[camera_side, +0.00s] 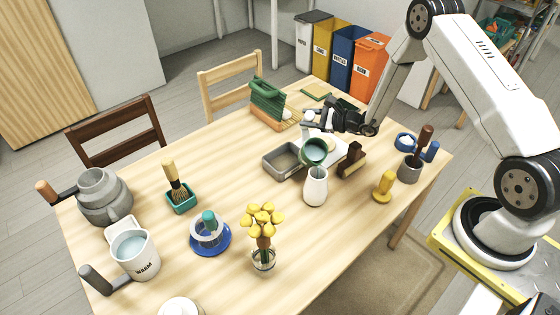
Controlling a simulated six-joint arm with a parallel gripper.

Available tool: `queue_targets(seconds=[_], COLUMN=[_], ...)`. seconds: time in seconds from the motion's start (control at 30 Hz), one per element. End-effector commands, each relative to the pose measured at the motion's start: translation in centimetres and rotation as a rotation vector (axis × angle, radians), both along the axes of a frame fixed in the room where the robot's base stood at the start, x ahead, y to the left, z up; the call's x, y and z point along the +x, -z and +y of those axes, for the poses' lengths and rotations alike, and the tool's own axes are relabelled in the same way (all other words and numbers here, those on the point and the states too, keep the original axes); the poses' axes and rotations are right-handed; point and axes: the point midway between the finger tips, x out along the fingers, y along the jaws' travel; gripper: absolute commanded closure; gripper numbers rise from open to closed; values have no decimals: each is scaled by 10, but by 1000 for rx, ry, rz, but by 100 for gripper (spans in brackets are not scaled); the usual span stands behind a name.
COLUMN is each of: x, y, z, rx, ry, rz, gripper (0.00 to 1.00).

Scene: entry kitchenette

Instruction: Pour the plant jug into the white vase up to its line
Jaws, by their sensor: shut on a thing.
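My gripper (312,123) is above the middle right of the table, shut on the plant jug (314,152). The jug is dark green and tilted, its open mouth facing the camera, with something pale inside. The white vase (316,190) stands upright on the table just below the jug. The jug's lower lip is over or very close to the vase's mouth. I cannot make out a stream, the line on the vase or the level inside it.
A grey tray (273,165) is left of the vase, and a brown wooden block (352,161) is to its right. A yellow stamp-like object (384,187) stands farther right. Yellow flowers in a glass (263,259) stand in front. A white jug marked warm (137,257) is at front left.

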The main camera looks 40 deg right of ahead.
Motion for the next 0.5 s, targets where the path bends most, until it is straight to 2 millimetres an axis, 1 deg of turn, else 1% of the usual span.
queue_targets(seconds=[0.5], x=[-4], y=[-10], z=[3], rx=[-36], ry=[1], rz=[-62], gripper=[100])
